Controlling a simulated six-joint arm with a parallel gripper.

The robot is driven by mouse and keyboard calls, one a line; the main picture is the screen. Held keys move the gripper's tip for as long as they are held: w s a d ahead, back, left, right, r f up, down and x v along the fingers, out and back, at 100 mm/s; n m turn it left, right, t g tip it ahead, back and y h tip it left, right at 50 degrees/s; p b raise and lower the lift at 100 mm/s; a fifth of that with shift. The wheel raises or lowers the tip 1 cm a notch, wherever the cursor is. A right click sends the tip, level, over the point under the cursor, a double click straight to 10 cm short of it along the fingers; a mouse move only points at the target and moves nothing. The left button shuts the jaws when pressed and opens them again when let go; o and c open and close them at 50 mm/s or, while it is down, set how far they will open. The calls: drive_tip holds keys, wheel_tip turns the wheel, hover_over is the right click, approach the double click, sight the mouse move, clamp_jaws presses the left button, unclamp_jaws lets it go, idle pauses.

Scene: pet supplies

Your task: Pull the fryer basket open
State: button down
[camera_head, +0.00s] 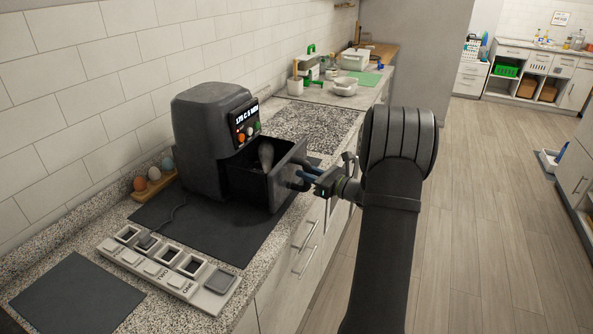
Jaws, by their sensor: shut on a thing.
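The dark air fryer (205,130) stands on a black mat on the speckled counter, with a lit display and knobs on its front. Its fryer basket (262,172) is pulled well out of the body, and its open top shows. My gripper (306,179) is at the basket's front, shut on the basket handle (297,184). The fingers partly hide the handle, and my arm comes in from the lower right.
A white panel (167,270) with several dark and pale squares lies in front of the fryer. An egg holder (154,184) with coloured eggs stands left of the fryer. A dark mat (77,293) lies at the front left. Bowls and bottles stand farther back. The floor at right is open.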

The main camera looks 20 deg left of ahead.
drive_tip(key=c, duration=1.3)
unclamp_jaws()
drive_tip(key=s+d, duration=0.1)
drive_tip(key=d, duration=0.4)
drive_tip(key=s+d, duration=0.1)
drive_tip(key=d, duration=0.5)
drive_tip(key=s+d, duration=0.1)
drive_tip(key=d, duration=0.5)
drive_tip(key=shift+s, duration=0.2)
drive_tip(key=shift+a, duration=0.1)
drive_tip(key=w+a, duration=0.1)
drive_tip(key=a, duration=0.4)
drive_tip(key=w+a, duration=0.1)
drive_tip(key=a, duration=0.5)
drive_tip(key=w+a, duration=0.1)
drive_tip(key=a, duration=0.5)
drive_tip(key=shift+w, duration=0.2)
